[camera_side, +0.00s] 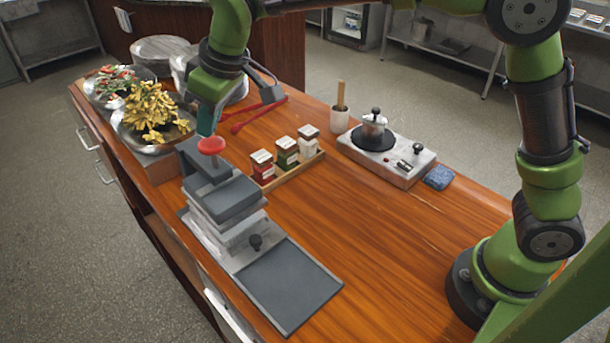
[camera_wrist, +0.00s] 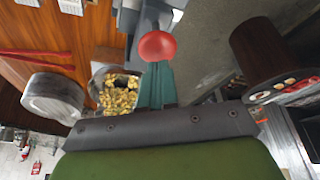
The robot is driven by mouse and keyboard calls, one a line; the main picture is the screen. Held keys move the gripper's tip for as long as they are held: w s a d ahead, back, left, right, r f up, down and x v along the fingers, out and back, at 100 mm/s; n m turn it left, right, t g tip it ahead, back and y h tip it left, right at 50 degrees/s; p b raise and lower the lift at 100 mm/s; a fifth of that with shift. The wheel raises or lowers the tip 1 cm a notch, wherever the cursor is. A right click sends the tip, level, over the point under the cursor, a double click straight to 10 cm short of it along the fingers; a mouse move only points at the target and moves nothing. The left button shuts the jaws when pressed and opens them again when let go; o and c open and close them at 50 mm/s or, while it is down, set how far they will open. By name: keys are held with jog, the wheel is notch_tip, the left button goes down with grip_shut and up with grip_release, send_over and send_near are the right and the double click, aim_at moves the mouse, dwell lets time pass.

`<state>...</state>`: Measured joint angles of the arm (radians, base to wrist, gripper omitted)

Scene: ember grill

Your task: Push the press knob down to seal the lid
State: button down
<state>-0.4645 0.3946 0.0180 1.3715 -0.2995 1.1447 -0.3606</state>
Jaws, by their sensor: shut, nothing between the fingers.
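The press knob (camera_side: 211,145) is a round red ball on top of a grey press (camera_side: 222,195). The press has a dark flat lid-like plate (camera_side: 229,197) over a pale block, beside a dark tray. In the wrist view the red knob (camera_wrist: 157,46) sits right at the ends of my teal fingers. My gripper (camera_side: 207,128) is shut and empty, pointing down just above and behind the knob; its fingers also show in the wrist view (camera_wrist: 156,82). I cannot tell whether the fingertips touch the knob. The knob partly hides the stem below it.
A rack of spice boxes (camera_side: 287,157) stands right of the press. Red tongs (camera_side: 262,113) lie behind it. Food bowls (camera_side: 150,122) are close at the left. The front-right wooden counter is clear.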

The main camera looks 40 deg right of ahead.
aim_at(212, 141)
jog(key=shift+f, duration=2)
jog(key=shift+r, duration=3.6)
jog(key=shift+s+d+f+m, duration=0.35)
jog(key=shift+s+f, duration=0.15)
jog(key=shift+f, duration=0.1)
jog(key=shift+s+d+f+m, duration=0.25)
jog(key=shift+s+d+f, duration=0.05)
jog(key=shift+s+f, duration=0.25)
jog(key=s+d+m+t, duration=0.3)
jog(key=s+d+m, duration=0.5)
jog(key=s+d, duration=1.2)
jog(key=shift+s+d+f+m, duration=0.15)
jog(key=shift+s+f+m, duration=0.25)
jog(key=shift+s, duration=0.3)
